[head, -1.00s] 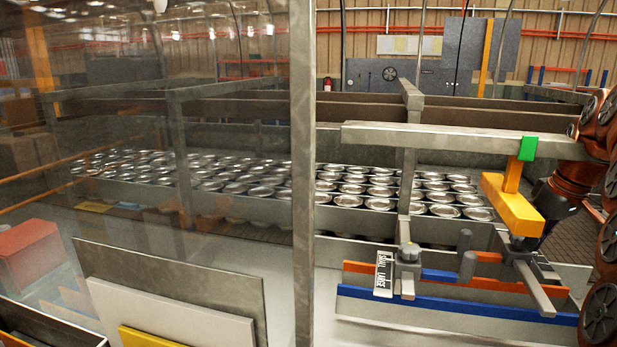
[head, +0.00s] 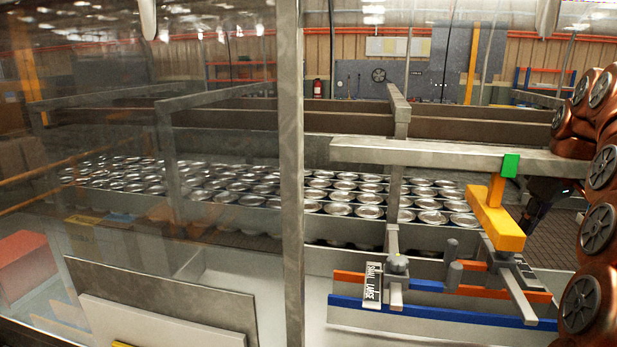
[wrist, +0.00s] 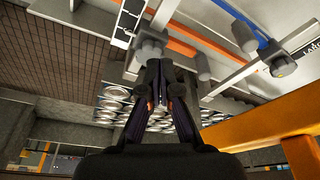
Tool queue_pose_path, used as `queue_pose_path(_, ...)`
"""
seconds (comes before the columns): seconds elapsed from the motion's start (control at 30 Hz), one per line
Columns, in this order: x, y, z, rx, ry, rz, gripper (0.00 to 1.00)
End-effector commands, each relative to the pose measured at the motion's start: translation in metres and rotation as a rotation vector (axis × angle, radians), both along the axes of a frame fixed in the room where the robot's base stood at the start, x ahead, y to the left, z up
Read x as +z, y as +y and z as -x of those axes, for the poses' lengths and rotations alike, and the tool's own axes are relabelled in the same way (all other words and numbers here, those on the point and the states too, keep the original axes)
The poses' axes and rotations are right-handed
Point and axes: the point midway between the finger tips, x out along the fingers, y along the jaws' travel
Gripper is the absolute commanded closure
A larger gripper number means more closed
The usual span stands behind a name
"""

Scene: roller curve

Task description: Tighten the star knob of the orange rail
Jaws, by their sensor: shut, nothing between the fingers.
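The orange rail (head: 490,292) runs behind the blue rail (head: 440,309) at the lower right of the head view. Its grey star knob (wrist: 150,48) shows in the wrist view, just beyond my gripper's fingertips. My gripper (wrist: 156,72) is shut and empty, pointing at that knob; I cannot tell whether it touches. The orange rail (wrist: 198,48) leads away from this knob. In the head view the yellow block hides the fingertips and most of this knob. A second grey knob (head: 397,265) stands by the SMALL/LARGE label (head: 372,284), at the rails' other end.
A yellow block (head: 497,222) with a green clip (head: 510,165) hangs from a metal beam (head: 440,155) close to my arm; it also shows in the wrist view (wrist: 270,130). Many cans (head: 340,209) stand behind the rails. A clear panel with a metal post (head: 291,180) is on the left.

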Motion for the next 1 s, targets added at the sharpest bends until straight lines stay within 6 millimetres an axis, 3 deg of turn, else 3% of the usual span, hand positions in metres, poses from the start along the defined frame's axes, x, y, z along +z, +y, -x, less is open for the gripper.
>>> queue_pose_path(0.33,0.003,0.000,0.000,-0.036,0.006,-0.002,1.00)
queue_pose_path(0.73,0.012,-0.007,-0.004,-0.420,0.009,0.000,1.00)
queue_pose_path(1.0,0.007,-0.010,-0.005,-0.525,0.003,-0.002,1.00)
